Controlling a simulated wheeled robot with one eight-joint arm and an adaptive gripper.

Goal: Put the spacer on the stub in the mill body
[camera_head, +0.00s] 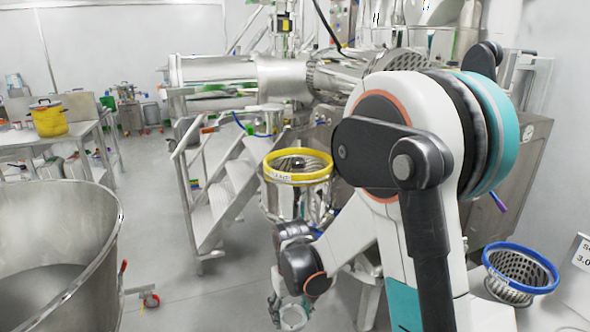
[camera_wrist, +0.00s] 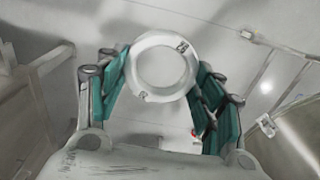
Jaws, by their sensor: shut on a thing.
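The spacer is a pale ring with small dark markings, held in my gripper (camera_wrist: 160,84) in the wrist view. The spacer (camera_wrist: 135,66) sits between the teal finger pads near their tips, and its open hole faces the camera. In the head view the spacer (camera_head: 293,318) shows low in the picture, at the end of my gripper (camera_head: 289,309). What looks like the mill body (camera_head: 290,207) is a shiny metal cylinder with a yellow rim, above my gripper in the picture. A dark rounded piece inside it, likely the stub (camera_head: 299,163), shows through the opening.
A blue-rimmed perforated basket (camera_head: 520,268) stands at the right by a sign. A large steel bowl (camera_head: 60,240) fills the lower left. Metal steps (camera_head: 222,185) stand behind, and a table with a yellow pot (camera_head: 48,118) is far left. Open floor lies between bowl and steps.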

